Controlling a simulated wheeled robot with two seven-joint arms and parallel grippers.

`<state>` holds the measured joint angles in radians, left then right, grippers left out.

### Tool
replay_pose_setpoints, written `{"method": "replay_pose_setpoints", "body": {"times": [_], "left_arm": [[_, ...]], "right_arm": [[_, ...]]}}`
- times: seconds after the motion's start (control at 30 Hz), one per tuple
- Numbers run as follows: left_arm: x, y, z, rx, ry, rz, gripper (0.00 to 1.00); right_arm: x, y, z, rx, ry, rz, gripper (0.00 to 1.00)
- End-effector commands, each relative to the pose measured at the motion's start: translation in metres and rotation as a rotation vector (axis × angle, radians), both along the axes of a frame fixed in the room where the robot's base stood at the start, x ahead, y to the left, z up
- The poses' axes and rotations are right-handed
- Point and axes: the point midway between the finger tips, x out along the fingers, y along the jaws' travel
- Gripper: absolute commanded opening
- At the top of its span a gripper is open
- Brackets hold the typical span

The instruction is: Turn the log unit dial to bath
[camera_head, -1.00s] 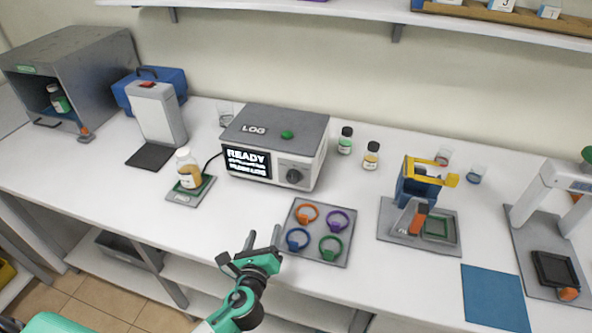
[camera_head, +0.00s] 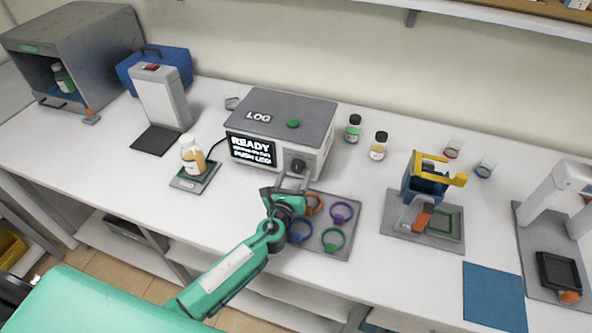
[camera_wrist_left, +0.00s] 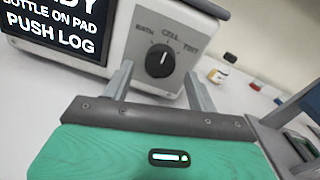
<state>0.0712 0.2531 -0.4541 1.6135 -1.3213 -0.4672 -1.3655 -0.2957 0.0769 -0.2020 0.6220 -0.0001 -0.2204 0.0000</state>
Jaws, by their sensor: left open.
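The log unit (camera_head: 276,110) is a white box with a grey top and a green button, and its screen (camera_head: 251,150) reads READY and PUSH LOG. Its black dial (camera_head: 298,168) is on the front, right of the screen. In the left wrist view the dial (camera_wrist_left: 160,61) has labels around it: BATH on the left, CELL at top, and one on the right resembling TINT. Its white mark points up, roughly toward CELL. My left gripper (camera_head: 289,180) is open in front of the dial, fingers on either side of it in the picture; contact is not visible. My right gripper is not in view.
Below my gripper lies a grey tray (camera_head: 346,242) with several coloured rings. A bottle (camera_head: 192,155) stands on a pad to the left. Two small bottles (camera_head: 353,128) stand right of the unit. A blue and yellow device (camera_head: 428,185) is farther right.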

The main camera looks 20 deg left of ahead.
Motion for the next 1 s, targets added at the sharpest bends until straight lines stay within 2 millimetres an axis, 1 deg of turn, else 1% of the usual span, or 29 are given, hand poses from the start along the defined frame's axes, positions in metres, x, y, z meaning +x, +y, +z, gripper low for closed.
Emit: {"method": "replay_pose_setpoints", "body": {"times": [0.03, 0.1, 0.2, 0.33, 0.53, 0.57, 0.7, 0.77, 0.8, 1.0], "left_arm": [[0.008, 0.0, 0.001, 0.001, -0.001, 0.0, 0.59], [0.015, 0.0, 0.001, -0.001, 0.0, 0.0, 0.59], [0.021, 0.0, 0.0, -0.001, 0.0, 0.0, 0.59], [0.024, 0.0, 0.0, -0.001, 0.0, 0.0, 0.59], [0.024, 0.0, 0.0, -0.001, 0.0, 0.0, 0.59], [0.024, 0.0, 0.0, -0.001, 0.0, 0.0, 0.57], [0.024, 0.0, 0.0, -0.001, 0.0, 0.0, 0.29], [0.024, 0.0, 0.0, -0.001, 0.0, 0.0, 0.17], [0.024, 0.0, 0.0, -0.001, 0.0, 0.0, 0.14], [0.024, 0.0, -0.001, -0.013, 0.001, 0.0, 0.14]], "right_arm": [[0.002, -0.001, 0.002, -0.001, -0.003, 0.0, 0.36], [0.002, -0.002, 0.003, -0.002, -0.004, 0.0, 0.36], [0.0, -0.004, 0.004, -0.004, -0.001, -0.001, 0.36], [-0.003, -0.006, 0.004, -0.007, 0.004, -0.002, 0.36], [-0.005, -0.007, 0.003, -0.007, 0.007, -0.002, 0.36], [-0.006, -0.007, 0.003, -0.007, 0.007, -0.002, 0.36], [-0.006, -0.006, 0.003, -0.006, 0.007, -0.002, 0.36], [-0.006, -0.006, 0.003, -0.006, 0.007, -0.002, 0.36], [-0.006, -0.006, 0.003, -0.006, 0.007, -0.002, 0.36], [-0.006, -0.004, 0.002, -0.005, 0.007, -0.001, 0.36]]}}
